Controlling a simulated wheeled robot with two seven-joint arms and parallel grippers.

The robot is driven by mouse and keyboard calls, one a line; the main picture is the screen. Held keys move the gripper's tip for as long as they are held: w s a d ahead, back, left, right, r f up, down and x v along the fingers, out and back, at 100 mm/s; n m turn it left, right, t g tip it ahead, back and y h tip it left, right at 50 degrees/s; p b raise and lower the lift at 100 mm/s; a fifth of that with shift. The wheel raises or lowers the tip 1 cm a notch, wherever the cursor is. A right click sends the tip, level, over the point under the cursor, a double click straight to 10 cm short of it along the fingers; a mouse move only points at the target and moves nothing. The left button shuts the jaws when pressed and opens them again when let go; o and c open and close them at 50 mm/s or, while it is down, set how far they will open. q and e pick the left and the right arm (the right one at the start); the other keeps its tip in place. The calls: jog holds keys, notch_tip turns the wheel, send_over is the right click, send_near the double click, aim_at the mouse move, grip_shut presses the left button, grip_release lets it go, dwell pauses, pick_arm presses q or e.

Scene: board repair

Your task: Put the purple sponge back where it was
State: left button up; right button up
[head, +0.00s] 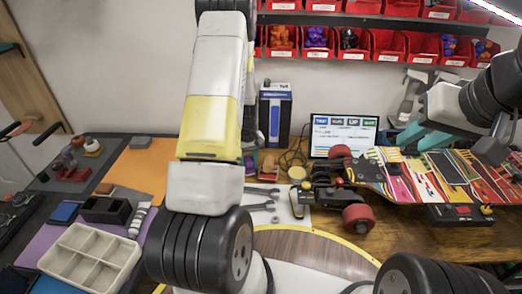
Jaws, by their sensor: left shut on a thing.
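My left arm stands across the middle of the head view and hides most of my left gripper (250,158). A small purple patch, seemingly the purple sponge (250,164), shows just right of the arm, at the gripper. The gripper is shut on it; the fingers are hardly visible. My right gripper (422,140) has teal fingers that look apart and empty, over the upper edge of the skateboard. A purple mat (38,247) lies at the left, partly covered by a tray and other things.
A beige compartment tray (90,257) and a black holder (106,210) lie at the left. An orange mat (150,160) is mostly bare. The skateboard (445,180) fills the right.

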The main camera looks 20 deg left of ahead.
aim_at(249, 158)
pick_arm(q)
jog(key=shift+f, duration=0.4)
jog(key=o, duration=0.9)
jog(key=shift+f, duration=0.1)
jog(key=shift+o, duration=0.2)
notch_tip(249, 158, up, 12)
jog(key=shift+d+r, duration=0.1)
jog(key=shift+r, duration=0.15)
jog(key=s+d+r+m+t+h, duration=0.1)
jog(key=s+d+r+m, duration=0.15)
jog(key=s+r, duration=0.4)
jog(key=s+d+r+m+t, duration=0.1)
jog(key=s+d+r+t, duration=0.2)
jog(key=r, duration=0.6)
jog(key=s+d+r+m+h, duration=0.1)
jog(key=s+d+r+m, duration=0.1)
jog(key=s+d+r, duration=0.35)
jog(key=s+d+r+m+t, duration=0.1)
jog(key=s+r+m+t, duration=0.1)
jog(key=s+r, duration=0.3)
jog(key=s, duration=0.3)
jog(key=shift+d, duration=0.3)
